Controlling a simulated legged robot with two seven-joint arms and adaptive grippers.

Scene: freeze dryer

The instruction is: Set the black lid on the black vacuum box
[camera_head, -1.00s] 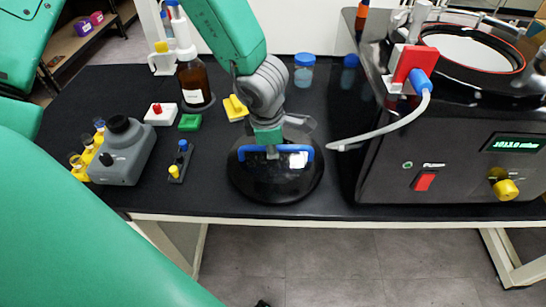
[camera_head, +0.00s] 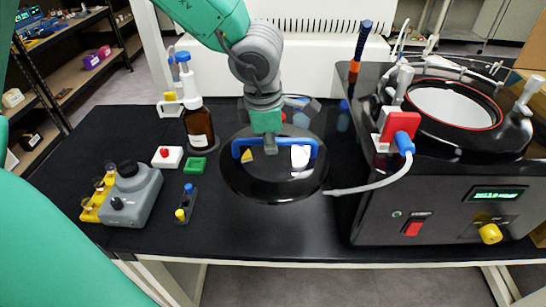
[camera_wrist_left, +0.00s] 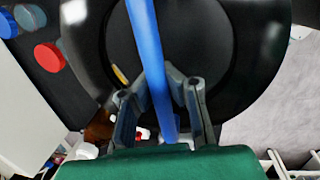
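The black lid (camera_head: 272,184) is a glossy round disc with a blue bar handle (camera_head: 309,152). It hangs above the table, left of the black vacuum box (camera_head: 375,210). My left gripper (camera_head: 271,146) is shut on the handle from above. In the left wrist view, the blue handle (camera_wrist_left: 150,50) runs between the fingers (camera_wrist_left: 160,108), with the lid (camera_wrist_left: 255,50) beyond. The vacuum box has a round opening on top with a red-edged rim (camera_head: 498,110). My right gripper is not in view.
A red-and-white valve with a blue fitting (camera_head: 407,142) and pale hose sticks out at the box's near left corner. An orange-and-black screwdriver (camera_head: 360,45) stands behind it. A brown bottle (camera_head: 200,128), grey device (camera_head: 131,196) and small racks occupy the table's left.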

